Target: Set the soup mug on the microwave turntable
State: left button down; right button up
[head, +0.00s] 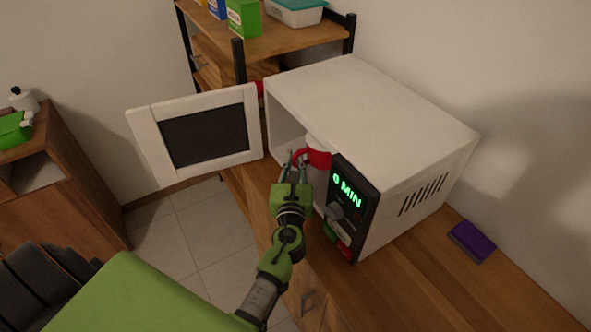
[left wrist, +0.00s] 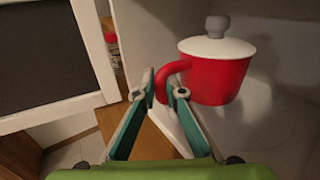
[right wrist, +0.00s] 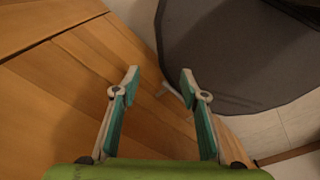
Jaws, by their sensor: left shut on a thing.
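The soup mug (left wrist: 215,78) is red with a white lid and a grey knob. In the head view the mug (head: 318,158) is upright at the open mouth of the white microwave (head: 385,115), partly hidden by its control panel. My left gripper (head: 293,163) is shut on the mug's red handle, as the left wrist view (left wrist: 165,87) shows. A pale, rounded surface, perhaps the turntable (left wrist: 240,128), shows dimly below the mug; I cannot tell if they touch. My right gripper (right wrist: 160,82) is open and empty, away from the mug.
The microwave door (head: 200,135) stands wide open to the left. The control panel (head: 348,205), reading 0 MIN, is right of the opening. A purple sponge-like block (head: 471,241) lies on the wooden counter (head: 430,285). A shelf (head: 290,42) with boxes stands behind.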

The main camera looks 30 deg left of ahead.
pick_arm(q)
notch_tip(320, 180, down, 3)
jog(key=shift+w+r+b, duration=0.1)
jog(key=shift+r+b, duration=0.05)
jog(key=shift+b, duration=0.2)
jog(key=shift+w+f, duration=0.15)
jog(key=shift+f, duration=0.05)
pick_arm(e)
jog(key=shift+d+f, duration=0.25)
jog(key=shift+f, duration=0.35)
pick_arm(q)
jog(key=shift+d, duration=0.1)
pick_arm(e)
jog(key=shift+f, duration=0.1)
pick_arm(q)
jog(key=c, duration=2.1)
grip_release()
jog(key=shift+f, duration=0.2)
jog(key=shift+r, duration=0.15)
